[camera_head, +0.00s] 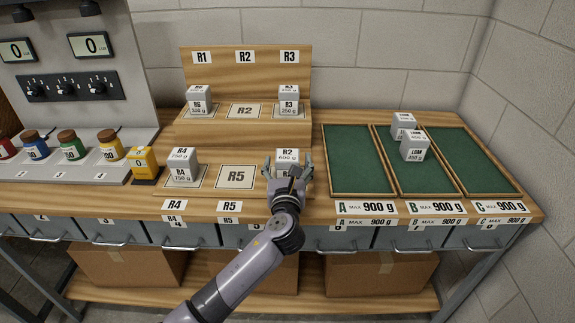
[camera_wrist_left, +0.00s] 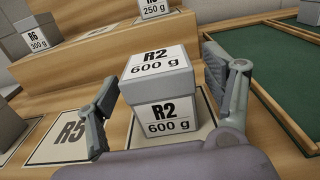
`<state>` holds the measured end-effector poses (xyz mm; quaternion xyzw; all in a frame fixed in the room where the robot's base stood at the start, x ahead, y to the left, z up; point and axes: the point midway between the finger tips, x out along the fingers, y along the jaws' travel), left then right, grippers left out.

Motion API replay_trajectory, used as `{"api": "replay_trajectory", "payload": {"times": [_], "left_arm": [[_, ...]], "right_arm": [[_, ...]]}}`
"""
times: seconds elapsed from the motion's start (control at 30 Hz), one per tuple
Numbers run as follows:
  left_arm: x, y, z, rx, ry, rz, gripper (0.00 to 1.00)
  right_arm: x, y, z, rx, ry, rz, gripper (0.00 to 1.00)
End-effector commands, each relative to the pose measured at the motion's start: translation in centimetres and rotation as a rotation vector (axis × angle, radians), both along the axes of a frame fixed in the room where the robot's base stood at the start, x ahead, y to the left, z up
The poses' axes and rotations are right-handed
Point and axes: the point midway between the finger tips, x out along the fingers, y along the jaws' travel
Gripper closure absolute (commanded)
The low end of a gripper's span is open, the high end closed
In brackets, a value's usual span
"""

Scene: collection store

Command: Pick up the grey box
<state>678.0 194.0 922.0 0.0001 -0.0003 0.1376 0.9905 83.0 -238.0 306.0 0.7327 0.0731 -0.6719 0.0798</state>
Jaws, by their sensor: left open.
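A grey box (camera_head: 287,157) with a white label reading R2 600 g stands on the lower wooden step, at the place right of the R5 plate. In the left wrist view the grey box (camera_wrist_left: 160,92) sits upright between the two fingers. My left gripper (camera_head: 287,172) is open in front of the box, its fingers on either side. In the left wrist view the left gripper (camera_wrist_left: 168,100) shows a gap beside the box, clearest on the right. The gripper hides the box's lower part in the head view. My right gripper is not in view.
Other grey boxes stand close by: R4 (camera_head: 183,165), R6 (camera_head: 199,98) and R3 (camera_head: 288,98). The R5 plate (camera_head: 236,177) is bare. Right are green-lined trays A (camera_head: 358,160), B (camera_head: 425,177) and C (camera_head: 462,157); two LOAN boxes (camera_head: 413,147) are in B. Paint jars (camera_head: 70,143) stand left.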

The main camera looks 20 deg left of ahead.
Motion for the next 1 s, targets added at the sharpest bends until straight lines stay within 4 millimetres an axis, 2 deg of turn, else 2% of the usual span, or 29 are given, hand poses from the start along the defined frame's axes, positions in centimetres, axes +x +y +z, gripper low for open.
{"api": "replay_trajectory", "payload": {"times": [0.33, 0.63, 1.0], "left_arm": [[4.3, 1.3, -0.3, 0.0, 0.0, 0.001, 0.25], [4.8, 1.4, -0.3, -0.001, 0.001, 0.0, 0.25], [4.8, 1.4, -0.4, 0.0, 0.001, 0.0, 0.49]], "right_arm": [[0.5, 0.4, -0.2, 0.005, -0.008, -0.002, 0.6], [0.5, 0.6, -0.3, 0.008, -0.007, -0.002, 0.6], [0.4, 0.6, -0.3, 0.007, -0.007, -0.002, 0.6]]}}
